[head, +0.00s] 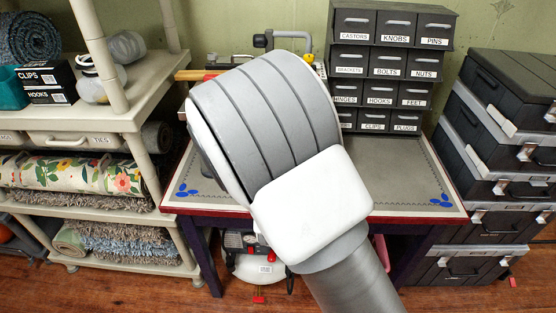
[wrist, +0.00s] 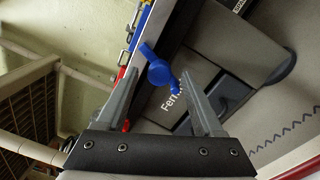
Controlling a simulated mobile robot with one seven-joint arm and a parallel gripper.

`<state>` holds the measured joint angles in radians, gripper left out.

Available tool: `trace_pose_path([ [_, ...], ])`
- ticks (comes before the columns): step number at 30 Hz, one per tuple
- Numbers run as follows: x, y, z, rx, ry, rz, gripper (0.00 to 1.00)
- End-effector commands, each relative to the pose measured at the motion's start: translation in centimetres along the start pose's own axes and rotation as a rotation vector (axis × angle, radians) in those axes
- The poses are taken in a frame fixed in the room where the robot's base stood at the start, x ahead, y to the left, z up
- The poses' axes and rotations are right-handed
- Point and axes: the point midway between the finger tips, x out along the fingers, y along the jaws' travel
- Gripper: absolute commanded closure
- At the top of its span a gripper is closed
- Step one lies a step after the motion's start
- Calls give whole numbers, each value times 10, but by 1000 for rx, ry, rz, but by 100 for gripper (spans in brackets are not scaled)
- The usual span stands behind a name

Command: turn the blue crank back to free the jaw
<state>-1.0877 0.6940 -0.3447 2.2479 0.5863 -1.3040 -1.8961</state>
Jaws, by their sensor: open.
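The blue crank (wrist: 160,73) shows in the wrist view, with a round hub, one short arm up and left and another end down and right. It sits in front of a grey body with partly hidden white lettering (wrist: 172,100). My gripper (wrist: 164,66) is open, with one finger on each side of the crank in the picture; I cannot tell whether either finger touches it. The jaw cannot be made out clearly. In the head view my arm covers the middle of the workbench and hides my gripper and the crank.
A beige shelf (head: 120,120) with rugs and boxes is at left, and stacked dark cases (head: 500,160) are at right. Coloured tools (wrist: 130,45) hang near the crank.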

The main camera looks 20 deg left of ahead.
Motion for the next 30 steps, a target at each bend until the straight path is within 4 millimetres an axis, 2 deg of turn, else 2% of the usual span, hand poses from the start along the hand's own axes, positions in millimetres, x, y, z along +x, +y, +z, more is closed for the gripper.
trace_pose_path([
  [5,-26,1,-1,0,4,-1,31],
  [16,-118,1,-1,-2,6,1,31],
  [30,-158,4,0,-1,3,0,31],
])
